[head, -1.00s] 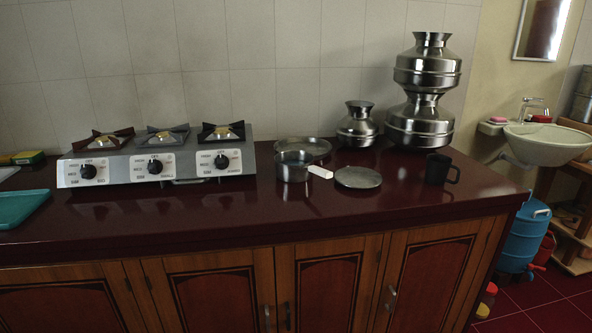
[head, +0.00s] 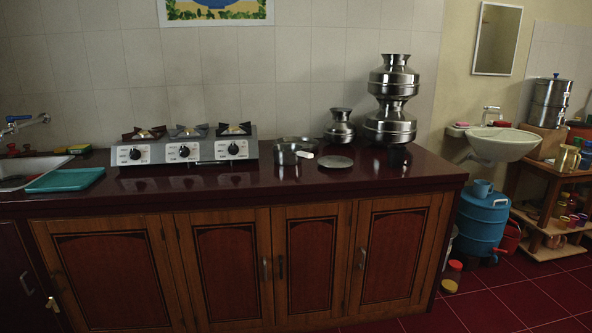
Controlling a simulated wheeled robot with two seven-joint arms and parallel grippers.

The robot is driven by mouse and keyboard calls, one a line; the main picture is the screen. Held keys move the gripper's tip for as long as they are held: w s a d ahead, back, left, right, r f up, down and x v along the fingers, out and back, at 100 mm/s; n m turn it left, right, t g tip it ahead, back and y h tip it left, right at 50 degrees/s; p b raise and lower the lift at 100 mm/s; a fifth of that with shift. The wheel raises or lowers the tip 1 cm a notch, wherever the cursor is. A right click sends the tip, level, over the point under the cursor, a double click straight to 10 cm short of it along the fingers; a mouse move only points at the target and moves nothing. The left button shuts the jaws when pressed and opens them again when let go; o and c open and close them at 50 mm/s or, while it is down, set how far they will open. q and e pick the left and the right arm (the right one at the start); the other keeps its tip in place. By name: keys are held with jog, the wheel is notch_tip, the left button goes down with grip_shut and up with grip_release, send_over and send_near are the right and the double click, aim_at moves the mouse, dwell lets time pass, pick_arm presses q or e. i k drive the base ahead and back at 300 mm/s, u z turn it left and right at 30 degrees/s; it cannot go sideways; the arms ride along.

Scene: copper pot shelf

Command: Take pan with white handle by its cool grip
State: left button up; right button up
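A small steel pan (head: 286,153) stands upright on the dark red counter, just right of the stove. Its short white handle (head: 305,154) points to the right. A flat round steel lid or plate (head: 335,162) lies on the counter right of the handle. Another shallow steel dish (head: 300,142) sits behind the pan, partly hidden by it. Neither of my grippers is in view.
A three-burner stove (head: 184,147) stands left of the pan. A teal tray (head: 65,180) lies far left. The counter's front strip (head: 250,190) is clear.

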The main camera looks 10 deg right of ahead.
aim_at(287, 154)
jog(key=z, duration=0.7)
jog(key=i, duration=0.7)
jog(key=z, duration=0.4)
jog(key=i, duration=1.1)
jog(key=u, duration=1)
jog(key=i, duration=0.7)
jog(key=u, duration=0.65)
